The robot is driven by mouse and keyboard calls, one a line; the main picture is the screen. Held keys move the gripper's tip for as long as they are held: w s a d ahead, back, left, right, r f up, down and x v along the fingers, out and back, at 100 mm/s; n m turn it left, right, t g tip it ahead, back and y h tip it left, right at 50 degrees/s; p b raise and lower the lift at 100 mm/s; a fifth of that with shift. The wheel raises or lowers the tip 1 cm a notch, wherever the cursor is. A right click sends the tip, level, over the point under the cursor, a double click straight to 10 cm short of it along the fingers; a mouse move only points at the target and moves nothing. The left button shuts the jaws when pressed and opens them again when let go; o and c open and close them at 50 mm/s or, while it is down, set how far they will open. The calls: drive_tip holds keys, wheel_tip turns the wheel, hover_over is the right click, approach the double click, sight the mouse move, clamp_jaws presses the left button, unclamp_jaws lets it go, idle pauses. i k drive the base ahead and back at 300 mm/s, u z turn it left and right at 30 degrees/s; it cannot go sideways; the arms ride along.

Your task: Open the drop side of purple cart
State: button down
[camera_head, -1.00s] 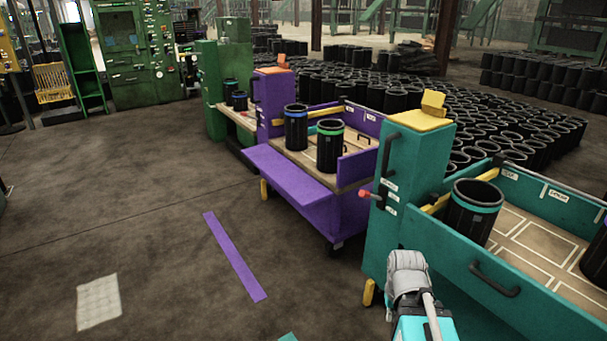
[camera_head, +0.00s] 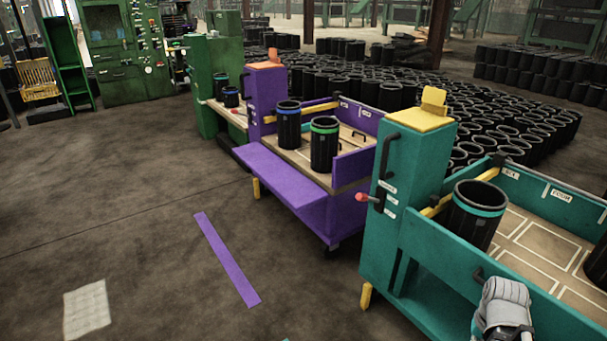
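The purple cart (camera_head: 333,212) stands in the middle of the view. Its drop side (camera_head: 283,174) is folded down, sticking outward as a flat shelf on the near left side. On its wooden deck stand a black sleeve with a blue band (camera_head: 288,128) and one with a green band (camera_head: 324,149). My gripper (camera_head: 505,312) is at the bottom right, in front of the teal cart and apart from the purple cart. Its light grey wrist part shows; its fingers are not clearly seen, so I cannot tell whether it is open.
The teal cart (camera_head: 400,200) stands at the right with its side up, holding a teal-banded sleeve (camera_head: 474,215). A purple floor stripe (camera_head: 228,260) and a pale floor patch (camera_head: 87,309) lie on open floor at left. Many black sleeves stand behind the carts.

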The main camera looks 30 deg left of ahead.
sight(297, 191)
drive_tip(key=z, duration=1.5)
drive_tip(key=k, duration=0.75)
drive_tip(key=u, duration=1.8)
